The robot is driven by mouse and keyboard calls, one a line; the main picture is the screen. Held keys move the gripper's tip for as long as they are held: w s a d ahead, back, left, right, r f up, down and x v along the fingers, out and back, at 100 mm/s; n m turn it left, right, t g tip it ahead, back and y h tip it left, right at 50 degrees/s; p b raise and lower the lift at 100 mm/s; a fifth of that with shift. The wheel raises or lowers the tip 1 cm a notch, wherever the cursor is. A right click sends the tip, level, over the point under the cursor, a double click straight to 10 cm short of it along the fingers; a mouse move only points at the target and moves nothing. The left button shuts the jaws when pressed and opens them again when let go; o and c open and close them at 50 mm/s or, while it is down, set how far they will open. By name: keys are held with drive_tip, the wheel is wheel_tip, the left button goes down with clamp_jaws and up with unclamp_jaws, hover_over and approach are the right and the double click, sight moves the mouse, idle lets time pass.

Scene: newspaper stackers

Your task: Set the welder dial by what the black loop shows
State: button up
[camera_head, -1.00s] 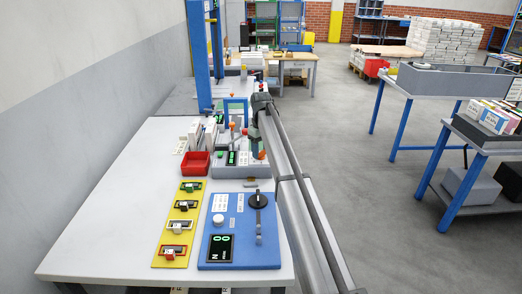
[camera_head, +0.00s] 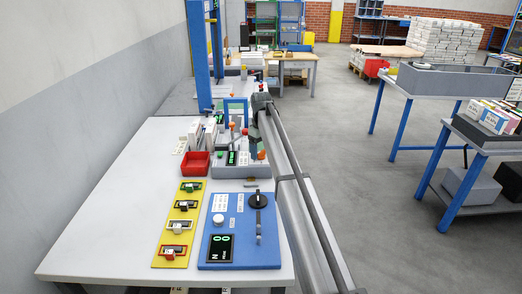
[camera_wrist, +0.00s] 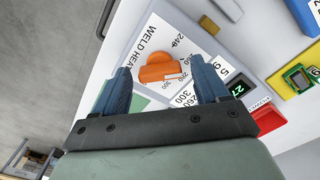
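The welder dial is an orange knob (camera_wrist: 158,68) on a white plate lettered WELD HEA…, with printed numbers such as 240, 280 and 300 around it. My gripper (camera_wrist: 163,78) is open, its two blue fingers apart on either side of the knob in the wrist view; I cannot tell whether they touch it. The welder's small display (camera_wrist: 237,88) shows green digits, partly legible. In the head view the welder (camera_head: 228,171) is a grey box, partly behind my arm. The black loop (camera_head: 184,206) sits on the yellow board (camera_head: 168,240); its reading is too small to make out.
Green, white and red loops share the yellow board. A blue panel (camera_head: 210,255) with a white knob, a black lever and a green-lit screen lies beside it. A red tray (camera_head: 195,165) stands near the welder. The table's left side (camera_head: 110,215) is clear.

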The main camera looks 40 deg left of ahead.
sight(261, 151)
wheel_tip(261, 151, up, 14)
drive_tip(key=shift+f, duration=0.1)
idle(0.7)
idle(0.5)
